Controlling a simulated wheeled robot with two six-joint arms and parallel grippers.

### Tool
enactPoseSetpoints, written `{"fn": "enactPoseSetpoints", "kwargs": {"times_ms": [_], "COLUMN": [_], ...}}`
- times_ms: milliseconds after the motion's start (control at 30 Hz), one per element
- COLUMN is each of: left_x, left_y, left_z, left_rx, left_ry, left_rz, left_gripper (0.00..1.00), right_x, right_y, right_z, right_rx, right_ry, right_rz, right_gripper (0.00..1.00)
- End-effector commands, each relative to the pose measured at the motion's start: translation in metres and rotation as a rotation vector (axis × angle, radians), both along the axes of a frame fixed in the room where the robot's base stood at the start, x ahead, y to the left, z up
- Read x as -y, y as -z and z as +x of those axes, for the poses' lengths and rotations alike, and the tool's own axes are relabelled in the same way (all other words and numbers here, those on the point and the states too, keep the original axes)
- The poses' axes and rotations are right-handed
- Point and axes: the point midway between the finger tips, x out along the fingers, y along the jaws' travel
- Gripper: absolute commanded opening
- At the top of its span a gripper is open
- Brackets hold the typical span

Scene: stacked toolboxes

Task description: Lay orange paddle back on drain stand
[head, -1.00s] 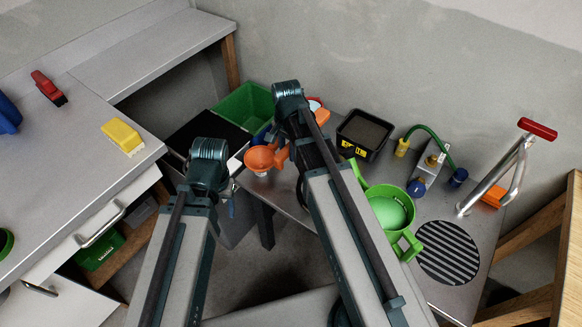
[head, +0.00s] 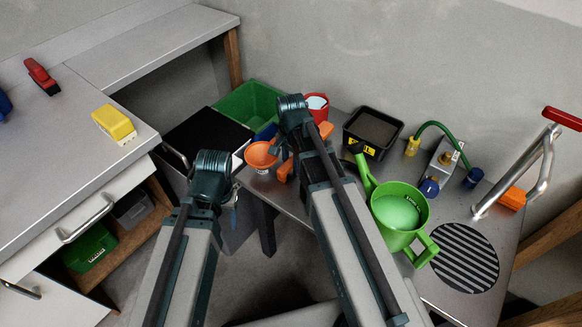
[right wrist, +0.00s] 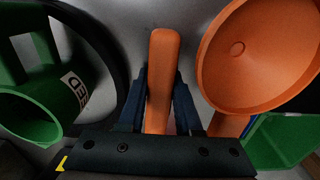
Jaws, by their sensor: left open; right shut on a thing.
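My right gripper (right wrist: 160,90) is shut on an orange handle, which I take as the orange paddle (right wrist: 163,50); the handle sticks out past the fingertips. In the head view my right wrist hides the grip, and orange parts of the paddle show to its lower left (head: 284,171) and right (head: 326,129). An orange bowl (head: 260,155) is beside it, close to the right gripper in the wrist view (right wrist: 262,50). I cannot make out the drain stand for certain; a round striped drain grate (head: 463,258) lies on the right worktop. My left gripper (head: 230,199) is open, its fingers mostly hidden.
A green jug (head: 400,212), a black tray (head: 371,131), a red cup (head: 317,104) and a tap with a red handle (head: 563,118) stand around the worktop. A green bin (head: 248,104) is behind. A yellow block (head: 114,122) sits on the left counter.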

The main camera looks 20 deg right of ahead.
Motion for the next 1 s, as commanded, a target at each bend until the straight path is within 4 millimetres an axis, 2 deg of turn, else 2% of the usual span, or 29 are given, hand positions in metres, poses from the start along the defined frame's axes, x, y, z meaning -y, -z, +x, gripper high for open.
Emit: {"fn": "enactPoseSetpoints", "kwargs": {"times_ms": [200,233,367,767,1000], "left_x": [0.000,0.000,0.000,0.000,0.000], "left_y": [0.002,0.001,0.001,0.005,-0.019], "left_z": [0.000,0.000,0.000,0.000,0.000], "left_rx": [0.000,0.000,0.000,0.000,0.000], "left_ry": [0.000,0.000,0.000,0.000,0.000], "left_rz": [0.000,0.000,0.000,0.000,0.000], "left_gripper": [0.60,0.60,0.60,0.60,0.60], "right_x": [0.000,0.000,0.000,0.000,0.000], "right_y": [0.002,0.001,0.001,0.005,-0.019], "right_z": [0.000,0.000,0.000,0.000,0.000], "right_rx": [0.000,0.000,0.000,0.000,0.000], "right_ry": [0.000,0.000,0.000,0.000,0.000], "right_rz": [0.000,0.000,0.000,0.000,0.000], "right_gripper": [0.00,0.38,0.62,0.63,0.63]}}
